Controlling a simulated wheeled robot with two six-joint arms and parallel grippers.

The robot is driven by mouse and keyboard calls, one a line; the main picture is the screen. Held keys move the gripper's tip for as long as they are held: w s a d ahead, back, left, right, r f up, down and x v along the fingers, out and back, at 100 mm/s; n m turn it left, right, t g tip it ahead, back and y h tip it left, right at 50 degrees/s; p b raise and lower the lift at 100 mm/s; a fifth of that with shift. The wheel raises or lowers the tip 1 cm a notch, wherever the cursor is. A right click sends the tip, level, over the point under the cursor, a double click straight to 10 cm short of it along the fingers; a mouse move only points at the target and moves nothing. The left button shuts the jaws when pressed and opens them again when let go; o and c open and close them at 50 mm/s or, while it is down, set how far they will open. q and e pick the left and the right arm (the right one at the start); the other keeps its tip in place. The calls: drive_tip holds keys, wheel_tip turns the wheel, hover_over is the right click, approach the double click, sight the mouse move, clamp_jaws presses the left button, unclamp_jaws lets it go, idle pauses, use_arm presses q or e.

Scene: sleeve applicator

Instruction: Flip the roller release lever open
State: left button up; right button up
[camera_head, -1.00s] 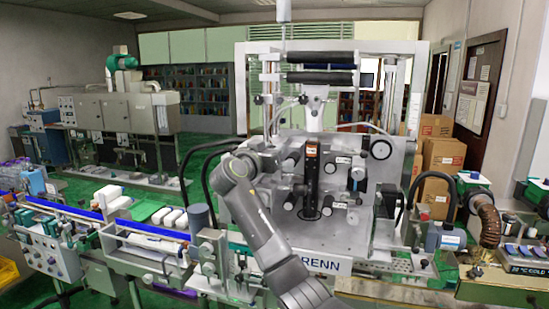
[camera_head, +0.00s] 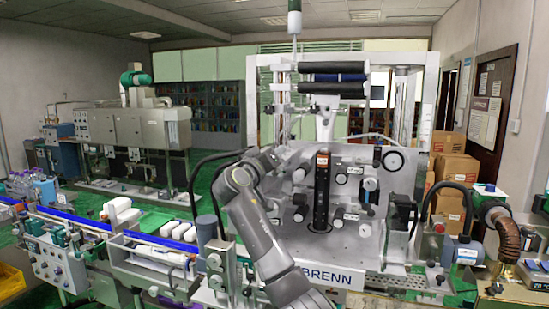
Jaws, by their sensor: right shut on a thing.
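My right arm rises from the bottom middle and bends over to the front plate of the sleeve applicator (camera_head: 350,240), the grey machine marked BRENN. My right gripper (camera_head: 277,158) is at the left part of that plate, small and dark among the rollers. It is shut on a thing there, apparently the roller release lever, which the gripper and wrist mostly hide. How far the lever is turned cannot be told. A dark vertical strip (camera_head: 321,200) with an orange top stands just right of the gripper. My left gripper is not in view.
Two black rollers (camera_head: 334,88) sit high on the machine. Round knobs and rollers (camera_head: 368,184) stick out right of the strip. A conveyor (camera_head: 120,235) with white bottles runs in from the left. Cardboard boxes (camera_head: 453,168) stand behind at the right.

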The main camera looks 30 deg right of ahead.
drive_tip(key=shift+f, duration=0.2)
drive_tip(key=o, duration=0.9)
drive_tip(key=shift+r, duration=0.1)
drive_tip(key=shift+s+a+b, duration=0.25)
drive_tip(key=shift+a+b, duration=0.15)
drive_tip(key=b+v, duration=0.7)
drive_tip(key=v, duration=0.9)
drive_tip(key=shift+s, duration=0.2)
drive_tip(key=shift+w+a, duration=0.1)
drive_tip(key=shift+a, duration=0.05)
